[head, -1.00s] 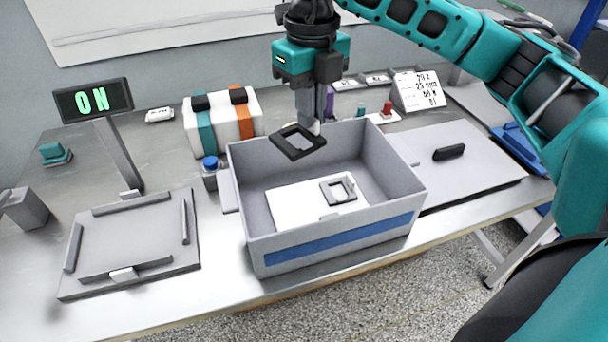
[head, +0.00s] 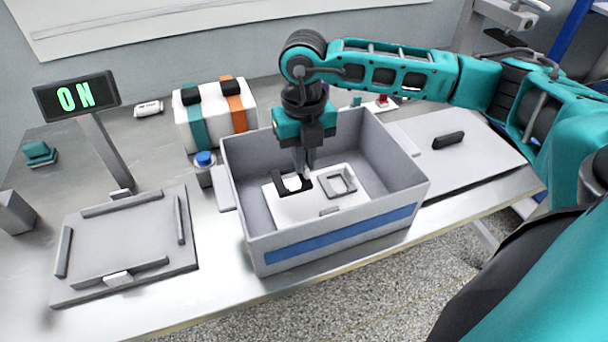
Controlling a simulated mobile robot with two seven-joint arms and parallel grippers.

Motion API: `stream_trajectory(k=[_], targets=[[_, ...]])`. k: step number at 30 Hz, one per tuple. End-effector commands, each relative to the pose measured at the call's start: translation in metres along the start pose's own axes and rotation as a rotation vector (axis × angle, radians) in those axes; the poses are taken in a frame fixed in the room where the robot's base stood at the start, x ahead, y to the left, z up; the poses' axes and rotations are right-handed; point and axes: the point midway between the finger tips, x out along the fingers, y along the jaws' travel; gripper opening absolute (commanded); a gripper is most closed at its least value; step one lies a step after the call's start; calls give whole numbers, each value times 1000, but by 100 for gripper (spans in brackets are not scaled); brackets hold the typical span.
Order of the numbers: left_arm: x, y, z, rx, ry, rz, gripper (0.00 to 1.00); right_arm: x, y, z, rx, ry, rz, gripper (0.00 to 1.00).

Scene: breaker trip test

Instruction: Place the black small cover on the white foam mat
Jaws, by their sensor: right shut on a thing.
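The black small cover (head: 279,182) is a dark square frame inside the grey box, low over the left part of the white foam mat (head: 300,211). I cannot tell whether it touches the mat. My right gripper (head: 303,176) points down into the box and is shut on the cover's right side, hiding part of it. The white foam mat lies on the box floor. My left gripper is not in view.
The grey box (head: 240,222) has high walls and a blue front stripe. A grey square frame (head: 337,181) sits on the mat, right of the cover. A grey fixture (head: 125,245) stands left, a lid with a black handle (head: 448,140) right.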

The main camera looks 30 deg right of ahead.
Motion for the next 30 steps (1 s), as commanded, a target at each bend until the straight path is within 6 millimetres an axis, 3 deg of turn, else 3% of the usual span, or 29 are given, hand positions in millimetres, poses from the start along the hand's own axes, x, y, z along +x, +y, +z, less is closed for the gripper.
stream_trajectory(k=[5,13,24,25,30], targets=[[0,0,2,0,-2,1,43,12,0,0,0,0,-1,0],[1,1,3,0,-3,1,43,48,0,0,0,2,0,0],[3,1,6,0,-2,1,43,54,0,0,0,0,0,0],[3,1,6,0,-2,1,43,53,0,0,0,-1,0,10],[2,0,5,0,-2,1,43,52,0,0,0,0,0,26]])
